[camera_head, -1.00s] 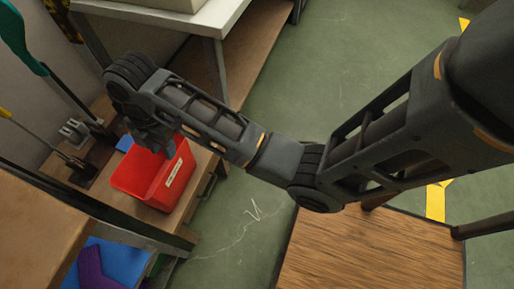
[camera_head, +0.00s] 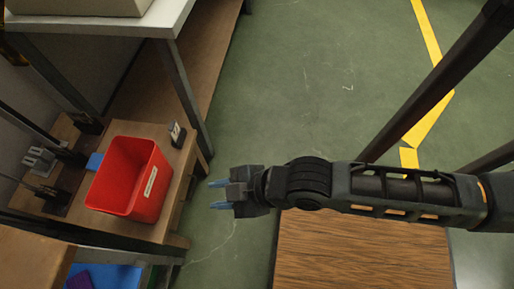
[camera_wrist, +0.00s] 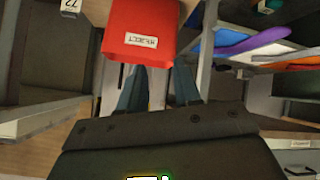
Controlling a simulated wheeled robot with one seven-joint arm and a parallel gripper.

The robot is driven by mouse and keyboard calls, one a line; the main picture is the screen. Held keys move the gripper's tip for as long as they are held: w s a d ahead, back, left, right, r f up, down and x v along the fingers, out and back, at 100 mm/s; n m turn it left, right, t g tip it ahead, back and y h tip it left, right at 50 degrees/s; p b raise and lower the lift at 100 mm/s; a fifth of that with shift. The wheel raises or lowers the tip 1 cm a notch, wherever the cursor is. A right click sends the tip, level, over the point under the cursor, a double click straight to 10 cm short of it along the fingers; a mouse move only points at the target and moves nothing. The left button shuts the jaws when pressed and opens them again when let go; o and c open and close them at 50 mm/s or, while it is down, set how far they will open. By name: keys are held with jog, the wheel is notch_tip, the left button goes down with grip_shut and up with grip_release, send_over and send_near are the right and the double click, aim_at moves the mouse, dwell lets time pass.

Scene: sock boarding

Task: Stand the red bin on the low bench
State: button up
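The red bin (camera_head: 132,180) stands upright on a low wooden bench (camera_head: 178,150) at the left of the head view. A white label is on its side; in the wrist view the bin (camera_wrist: 150,22) shows a label that seems to read "REJECT". My gripper (camera_head: 219,195) is to the right of the bin, apart from it, with its blue fingers pointing towards it. The fingers are spread with nothing between them. In the wrist view the bin lies beyond the open fingertips (camera_wrist: 160,72). The bin's underside is hidden.
A small dark block with a pale face (camera_head: 177,134) stands on the bench behind the bin. A blue item (camera_head: 95,161) lies at its left. A white-topped table (camera_head: 165,22) rises behind. Another wooden surface (camera_head: 360,255) is at the lower right. Green floor lies between.

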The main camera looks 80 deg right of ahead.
jog(key=s+d+r+m+t, duration=0.1)
jog(key=s+r+m+t, duration=0.1)
jog(key=s+r, duration=0.3)
jog(key=s+d+r+m+t, duration=0.2)
jog(key=s+r, duration=0.3)
jog(key=r, duration=0.6)
jog(key=shift+s+m+t, duration=0.2)
jog(key=shift+m+t, duration=0.1)
jog(key=shift+t, duration=0.1)
